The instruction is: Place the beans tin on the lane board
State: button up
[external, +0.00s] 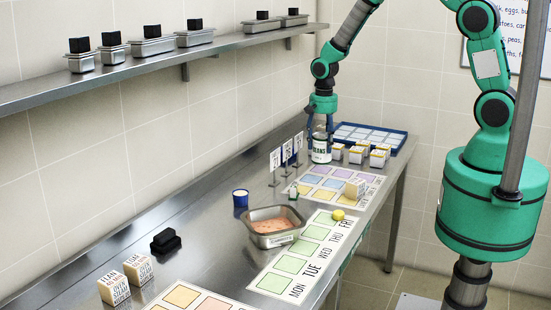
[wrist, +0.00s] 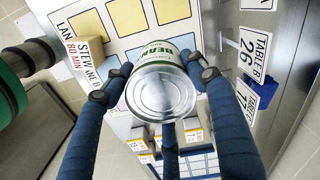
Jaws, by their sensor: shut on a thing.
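The beans tin (external: 321,151) is white with a dark label band, and its bare metal end faces the camera in the wrist view (wrist: 162,95). My gripper (external: 321,128) is shut on the tin; its blue fingers close around the sides in the wrist view (wrist: 162,72). The tin looks upright beyond the far end of the lane board (external: 312,181); its height over the counter is hard to tell. The board, with coloured squares and lane lettering, also shows in the wrist view (wrist: 127,18). A stew box (external: 355,188) stands on its right side.
Table number signs (external: 275,160) stand along the board's left. Several small boxes (external: 356,154) and a blue tray (external: 375,137) lie right of the tin. A metal pan (external: 272,240), blue cup (external: 240,198) and weekday board (external: 265,284) are nearer the camera.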

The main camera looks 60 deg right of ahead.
aim_at(323, 135)
jog(key=shift+f, duration=2.45)
jog(key=shift+f, duration=1.9)
jog(key=shift+f, duration=0.15)
jog(key=o, duration=1.6)
jog(key=shift+r, duration=0.2)
jog(key=shift+r, duration=5.95)
